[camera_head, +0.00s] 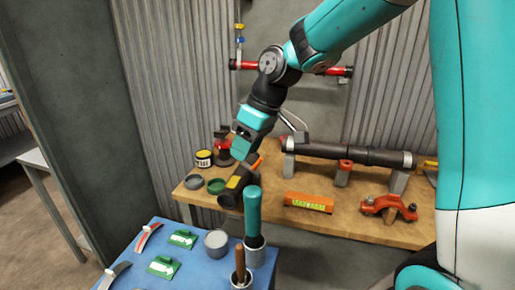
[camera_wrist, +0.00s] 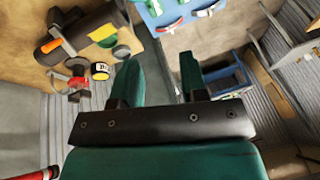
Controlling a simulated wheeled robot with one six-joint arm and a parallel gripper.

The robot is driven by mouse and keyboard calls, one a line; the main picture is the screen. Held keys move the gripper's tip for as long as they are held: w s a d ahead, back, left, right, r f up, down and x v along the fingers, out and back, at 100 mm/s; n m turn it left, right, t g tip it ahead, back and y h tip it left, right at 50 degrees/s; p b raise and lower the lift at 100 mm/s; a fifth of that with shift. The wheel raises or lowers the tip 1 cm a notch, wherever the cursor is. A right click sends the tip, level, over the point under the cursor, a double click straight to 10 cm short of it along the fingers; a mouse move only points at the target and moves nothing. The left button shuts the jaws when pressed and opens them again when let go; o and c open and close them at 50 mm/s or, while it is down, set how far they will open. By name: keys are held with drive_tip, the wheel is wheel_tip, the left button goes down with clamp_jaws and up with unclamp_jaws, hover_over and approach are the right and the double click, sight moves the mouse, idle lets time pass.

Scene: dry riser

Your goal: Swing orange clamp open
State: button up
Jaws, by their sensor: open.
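A red-orange clamp (camera_head: 389,206) with an arched body lies on the right of the wooden bench. A smaller orange-red piece (camera_head: 343,171) sits under the dark horizontal pipe (camera_head: 347,153). A dark cylindrical fitting (camera_head: 233,191) with an orange lever and a yellow label is at the bench's front left; it also shows at upper left in the wrist view (camera_wrist: 77,38). I cannot tell which orange part is the task's clamp. My gripper (camera_wrist: 160,65) is open and empty, with teal fingers apart. In the head view its fingers are hard to make out above the fitting.
Corrugated walls close the back.

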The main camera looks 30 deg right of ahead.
drive_tip(key=w+d+p, duration=0.3)
drive_tip(key=w+d, duration=0.6)
drive_tip(key=d, duration=0.1)
drive_tip(key=t+p, duration=0.1)
drive_tip(key=p, duration=0.1)
approach(254, 170)
drive_tip(key=p+x, duration=0.5)
drive_tip(key=x, duration=0.2)
drive_tip(key=shift+w+f+p, duration=0.1)
drive_tip(key=shift+f+p, duration=0.15)
drive_tip(key=shift+p, duration=0.05)
clamp_jaws()
